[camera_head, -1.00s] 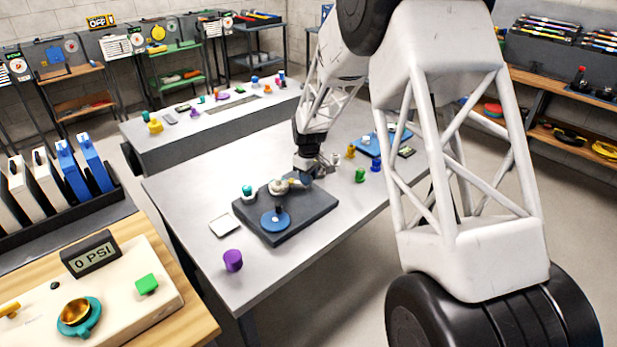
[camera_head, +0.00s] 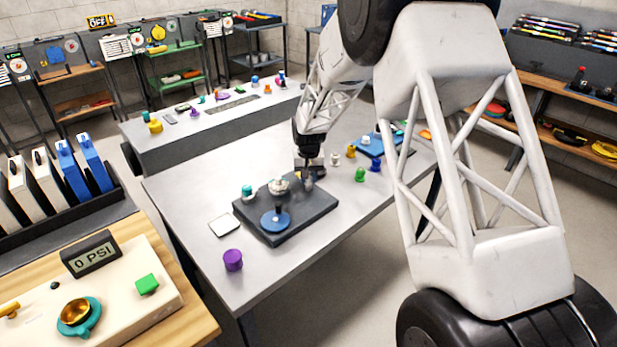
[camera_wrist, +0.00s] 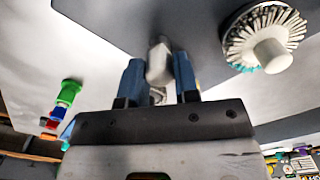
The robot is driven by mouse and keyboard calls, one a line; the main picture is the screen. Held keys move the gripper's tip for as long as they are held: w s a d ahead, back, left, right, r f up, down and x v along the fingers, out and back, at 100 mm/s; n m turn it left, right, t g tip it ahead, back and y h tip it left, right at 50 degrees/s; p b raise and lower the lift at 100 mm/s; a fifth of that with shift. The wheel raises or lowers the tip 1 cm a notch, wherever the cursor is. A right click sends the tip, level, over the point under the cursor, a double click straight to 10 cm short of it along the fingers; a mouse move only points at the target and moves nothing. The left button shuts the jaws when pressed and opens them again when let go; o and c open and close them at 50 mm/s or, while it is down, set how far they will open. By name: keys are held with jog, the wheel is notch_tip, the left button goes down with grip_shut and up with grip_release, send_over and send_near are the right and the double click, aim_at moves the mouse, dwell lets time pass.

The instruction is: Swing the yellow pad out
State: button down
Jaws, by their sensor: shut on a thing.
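My gripper (camera_head: 308,176) is at the far right edge of a dark square base (camera_head: 305,210). In the wrist view its two blue fingers (camera_wrist: 158,70) are shut on a pale grey rounded knob (camera_wrist: 159,58). A small patch of yellow (camera_head: 297,174) shows beside the gripper; it may be the yellow pad, mostly hidden. A round white-bristled brush with a pale peg (camera_head: 279,185) stands on the base left of the gripper; it also shows at the upper right of the wrist view (camera_wrist: 265,38).
A teal-topped piece (camera_head: 247,191) stands at the base's left corner. A white square (camera_head: 224,224) and a purple cylinder (camera_head: 233,260) lie on the grey table.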

jog(key=shift+m, duration=0.3)
jog(key=c, duration=0.8)
grip_release()
jog(key=shift+c, duration=0.2)
jog(key=shift+r, duration=0.15)
jog(key=shift+r, duration=3.8)
jog(key=shift+r, duration=0.1)
